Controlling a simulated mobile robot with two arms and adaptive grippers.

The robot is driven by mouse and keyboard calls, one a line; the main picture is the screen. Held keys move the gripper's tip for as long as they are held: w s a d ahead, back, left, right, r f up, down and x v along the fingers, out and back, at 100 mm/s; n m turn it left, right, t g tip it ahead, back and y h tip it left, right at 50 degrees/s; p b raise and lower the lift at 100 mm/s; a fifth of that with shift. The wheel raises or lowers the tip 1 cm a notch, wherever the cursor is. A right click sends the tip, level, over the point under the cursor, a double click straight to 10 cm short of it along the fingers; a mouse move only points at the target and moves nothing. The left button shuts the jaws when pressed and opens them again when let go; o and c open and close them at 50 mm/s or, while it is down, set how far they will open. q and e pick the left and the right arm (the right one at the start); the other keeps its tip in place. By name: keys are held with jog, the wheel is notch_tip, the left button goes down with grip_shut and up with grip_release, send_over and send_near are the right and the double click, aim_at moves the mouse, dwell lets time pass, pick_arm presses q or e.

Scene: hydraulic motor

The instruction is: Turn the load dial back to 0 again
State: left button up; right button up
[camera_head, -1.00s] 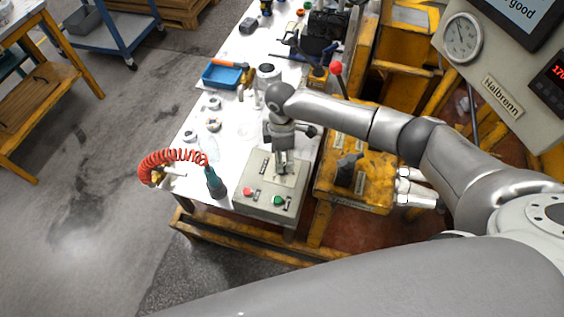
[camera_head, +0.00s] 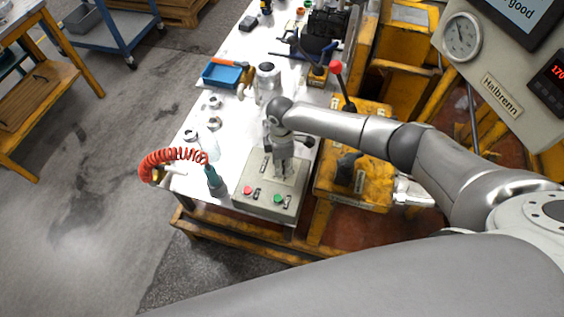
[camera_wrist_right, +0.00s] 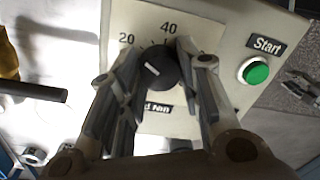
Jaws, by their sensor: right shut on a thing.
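The load dial (camera_wrist_right: 161,76) is a round black knob with a white pointer line, seen in the right wrist view below the printed 20 and 40. Its pointer slants toward the upper left, on the side of the 20; the exact reading is unclear. My right gripper (camera_wrist_right: 160,66) is shut on the dial, one finger on each side. In the head view, my right gripper (camera_head: 283,170) points down onto the grey control box (camera_head: 242,201) and hides the dial. The 0 mark is not visible. My left gripper is not in view.
A green Start button (camera_wrist_right: 256,71) sits right of the dial; a red button (camera_head: 247,190) shows in the head view. A gauge (camera_head: 462,37) and red display (camera_head: 552,82) are at right.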

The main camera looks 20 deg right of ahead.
jog(key=shift+n, duration=0.4)
jog(key=shift+c, duration=0.4)
jog(key=n+b, duration=0.1)
jog(key=n, duration=0.3)
jog(key=shift+n, duration=0.4)
jog(key=n+b, duration=0.1)
jog(key=n, duration=0.5)
jog(key=shift+a+n, duration=0.1)
jog(key=shift+n, duration=0.2)
jog(key=o, duration=1)
jog(key=shift+s, duration=0.1)
jog(key=shift+r, duration=0.1)
jog(key=r, duration=1.2)
jog(key=shift+w+a, duration=0.2)
jog(key=shift+f, duration=0.1)
